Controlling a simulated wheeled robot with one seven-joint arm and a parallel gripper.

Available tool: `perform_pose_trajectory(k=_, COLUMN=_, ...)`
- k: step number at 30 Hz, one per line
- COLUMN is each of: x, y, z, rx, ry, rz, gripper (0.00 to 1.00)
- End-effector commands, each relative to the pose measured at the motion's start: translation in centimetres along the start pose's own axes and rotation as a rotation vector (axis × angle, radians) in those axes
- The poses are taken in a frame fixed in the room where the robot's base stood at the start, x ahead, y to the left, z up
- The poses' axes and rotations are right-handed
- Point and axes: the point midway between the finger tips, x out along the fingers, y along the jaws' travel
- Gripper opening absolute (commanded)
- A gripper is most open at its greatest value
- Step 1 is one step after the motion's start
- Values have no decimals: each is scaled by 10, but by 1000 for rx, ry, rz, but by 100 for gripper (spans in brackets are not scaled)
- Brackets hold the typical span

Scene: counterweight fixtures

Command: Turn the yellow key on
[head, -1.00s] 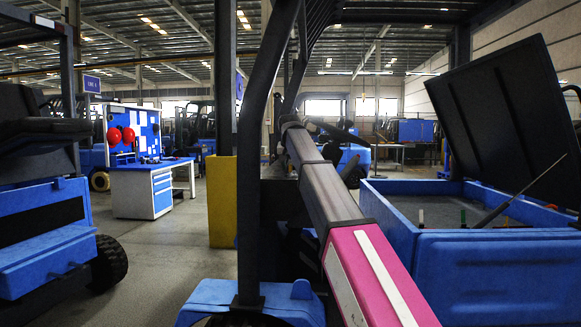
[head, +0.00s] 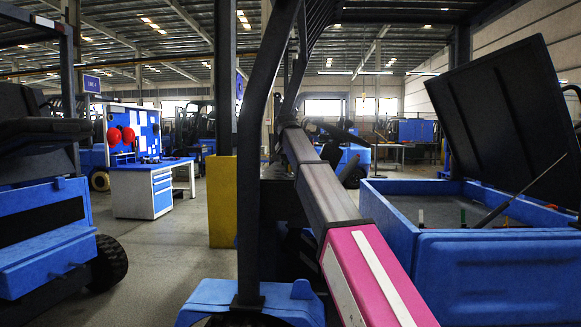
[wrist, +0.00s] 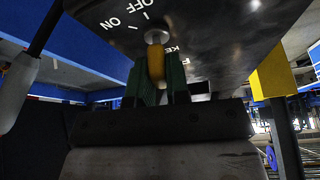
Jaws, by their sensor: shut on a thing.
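In the wrist view, a yellow key (wrist: 156,64) sits in a round silver switch (wrist: 157,36) on a dark panel (wrist: 225,30). White "ON" lettering is to the left of the switch and "OFF" is above it, with small white tick marks near them. My gripper (wrist: 158,82) is shut on the yellow key, with a green finger pad on each side of it. Which mark the key is turned to cannot be told. In the head view the key and my gripper cannot be made out; my arm reaches away toward the dark forklift frame.
A dark upright post (head: 262,130) stands close beside my arm in the head view. A blue bin (head: 500,262) with a raised black lid is at the right. A blue workbench (head: 150,185) and open floor lie at the left.

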Motion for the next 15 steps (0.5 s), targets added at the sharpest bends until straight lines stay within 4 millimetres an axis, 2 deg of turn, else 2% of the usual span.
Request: perform_pose_trajectory(k=15, x=-1, y=-1, z=-1, rx=386, ry=-1, rz=159, gripper=0)
